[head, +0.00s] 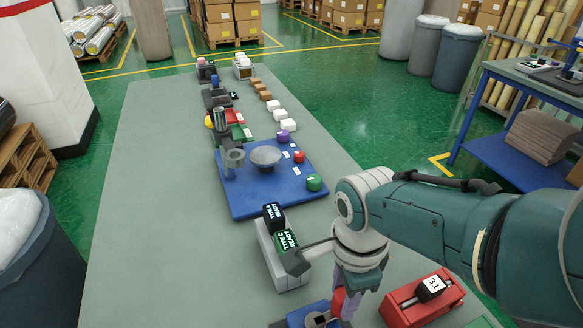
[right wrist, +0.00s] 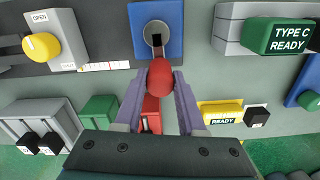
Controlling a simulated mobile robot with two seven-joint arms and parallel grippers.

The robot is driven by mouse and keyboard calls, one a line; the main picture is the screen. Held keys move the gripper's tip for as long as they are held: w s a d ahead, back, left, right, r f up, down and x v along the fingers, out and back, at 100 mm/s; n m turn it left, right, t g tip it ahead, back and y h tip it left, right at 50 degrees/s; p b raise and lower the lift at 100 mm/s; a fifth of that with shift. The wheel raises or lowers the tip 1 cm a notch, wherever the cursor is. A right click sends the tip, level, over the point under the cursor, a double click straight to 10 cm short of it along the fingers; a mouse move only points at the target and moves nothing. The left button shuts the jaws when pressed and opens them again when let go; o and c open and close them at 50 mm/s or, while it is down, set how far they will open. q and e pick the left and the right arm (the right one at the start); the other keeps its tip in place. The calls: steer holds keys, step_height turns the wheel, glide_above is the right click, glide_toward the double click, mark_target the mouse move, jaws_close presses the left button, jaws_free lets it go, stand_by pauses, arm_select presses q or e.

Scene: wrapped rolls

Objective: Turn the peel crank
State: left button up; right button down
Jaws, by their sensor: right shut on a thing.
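My right gripper (head: 345,303) reaches down at the lower middle of the head view. In the right wrist view (right wrist: 158,85) its two purple-grey fingers are shut on the rounded red crank knob (right wrist: 160,76), one finger on each side. The knob also shows in the head view (head: 338,299). A blue block (right wrist: 157,27) with a dark round opening and grey metal in it stands just beyond the knob; it shows at the bottom edge of the head view (head: 295,319). The crank's arm is mostly hidden. My left gripper is not in view.
A red unit (head: 408,311) with a "3.1" display stands right of my gripper. A grey unit (head: 290,275) with ready displays is on the left. A yellow knob (right wrist: 41,46) on an "OPEN" panel is close by. A blue board (head: 245,205) lies farther back; the table's left side is clear.

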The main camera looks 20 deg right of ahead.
steer(key=shift+s+a+r+m, duration=0.1)
steer(key=shift+m, duration=0.2)
stand_by(0.4)
steer(key=c, duration=0.5)
jaws_free()
step_height(320, 180, up, 9)
steer(key=p, duration=0.7)
steer(key=shift+r+p, duration=0.3)
steer(key=shift+r, duration=0.1)
